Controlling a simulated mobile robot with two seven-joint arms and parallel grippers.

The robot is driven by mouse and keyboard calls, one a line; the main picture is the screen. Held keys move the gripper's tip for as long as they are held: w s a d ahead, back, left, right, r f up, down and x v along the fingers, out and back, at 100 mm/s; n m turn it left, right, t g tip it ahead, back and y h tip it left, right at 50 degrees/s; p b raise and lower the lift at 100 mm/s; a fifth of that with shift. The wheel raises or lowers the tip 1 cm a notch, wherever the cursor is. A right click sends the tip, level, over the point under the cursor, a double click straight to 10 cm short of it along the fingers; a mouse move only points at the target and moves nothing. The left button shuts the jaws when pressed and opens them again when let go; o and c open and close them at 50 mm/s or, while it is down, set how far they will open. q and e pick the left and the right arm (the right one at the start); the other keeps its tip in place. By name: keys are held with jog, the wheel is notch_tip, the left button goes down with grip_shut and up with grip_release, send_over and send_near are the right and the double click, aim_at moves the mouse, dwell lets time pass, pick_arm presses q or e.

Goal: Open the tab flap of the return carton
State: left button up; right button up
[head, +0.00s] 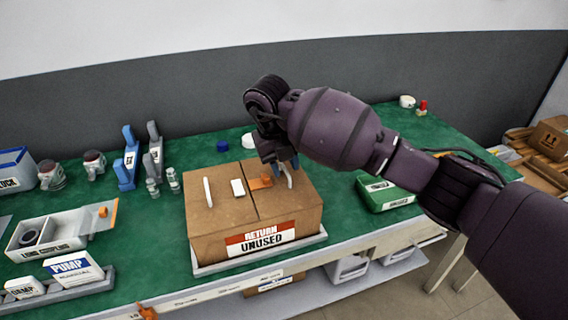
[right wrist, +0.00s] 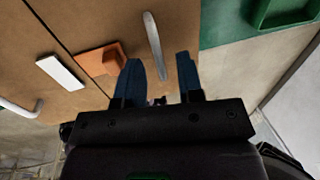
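The return carton (head: 215,228) is a brown box with a red and white "RETURN UNUSED" label (head: 260,239). Its top is closed, with a seam between two flaps. A white handle (head: 208,192) is on the left flap and another white handle (head: 287,176) is on the right flap. An orange tab (head: 260,182) and a white block (head: 238,188) lie near the seam. My right gripper (right wrist: 158,78) is open over the right flap. Its blue fingers are on either side of the right handle (right wrist: 154,45), with gaps showing. My left gripper is not in view.
The carton stands in a pale tray (head: 262,254) at the front edge of the green table (head: 150,225). A green box (head: 385,194) is to its right. A grey bin (head: 47,238) and a pump manual holder (head: 75,270) are at the left.

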jog(key=c, duration=0.6)
grip_shut()
